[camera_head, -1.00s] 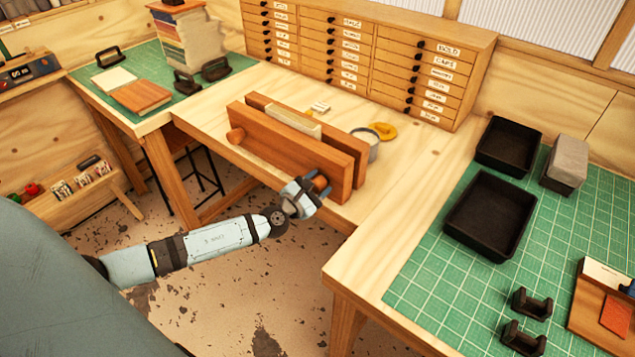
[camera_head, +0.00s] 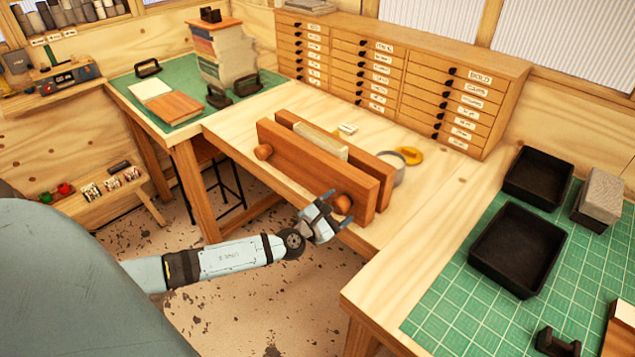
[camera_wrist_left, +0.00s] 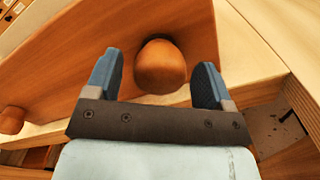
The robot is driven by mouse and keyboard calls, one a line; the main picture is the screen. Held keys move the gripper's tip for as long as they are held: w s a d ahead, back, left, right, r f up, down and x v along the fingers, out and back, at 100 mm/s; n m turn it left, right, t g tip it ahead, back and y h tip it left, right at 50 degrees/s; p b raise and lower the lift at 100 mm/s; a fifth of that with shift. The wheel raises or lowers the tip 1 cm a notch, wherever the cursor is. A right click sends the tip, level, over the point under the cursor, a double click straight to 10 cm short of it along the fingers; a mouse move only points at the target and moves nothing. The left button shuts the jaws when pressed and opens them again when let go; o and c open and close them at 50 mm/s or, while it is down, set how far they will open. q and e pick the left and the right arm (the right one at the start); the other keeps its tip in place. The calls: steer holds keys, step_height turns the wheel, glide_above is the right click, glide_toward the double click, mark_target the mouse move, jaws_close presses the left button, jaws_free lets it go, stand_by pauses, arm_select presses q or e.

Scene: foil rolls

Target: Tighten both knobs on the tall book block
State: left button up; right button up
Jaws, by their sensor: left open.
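A wooden press (camera_head: 308,165) stands on the pale bench, with a pale book block (camera_head: 320,142) upright between its two boards. Its front board has a round wooden right knob (camera_head: 342,203) and a left knob (camera_head: 263,152). My left gripper (camera_head: 328,208) is open at the right knob. In the left wrist view, the right knob (camera_wrist_left: 160,66) lies between the open fingers (camera_wrist_left: 158,60), with a gap on each side. The left knob (camera_wrist_left: 11,119) shows at that view's left edge. My right gripper is not in view.
Black trays (camera_head: 517,248) stand on the green mat at right. A drawer cabinet (camera_head: 400,75) lines the back. The bench left of the press is clear.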

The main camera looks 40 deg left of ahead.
arm_select(q)
steer(key=s+a+b, duration=0.1)
steer(key=s+b, duration=0.1)
steer(key=s, duration=1)
steer(key=shift+s+a, duration=0.15)
steer(key=s+d+f+m+g, duration=0.2)
steer(key=s+d+f+m, duration=0.2)
steer(key=m, duration=0.6)
steer(key=s+d+f+m+g+h, duration=0.1)
steer(key=s+d+f+m, duration=0.3)
steer(key=d+m, duration=0.4)
steer(key=s+d+f+m+g, duration=0.4)
steer(key=s+d+m, duration=0.2)
steer(key=m, duration=0.6)
steer(key=shift+d+f+m, duration=0.2)
steer(key=shift+f+m, duration=0.05)
steer(key=shift+m, duration=0.15)
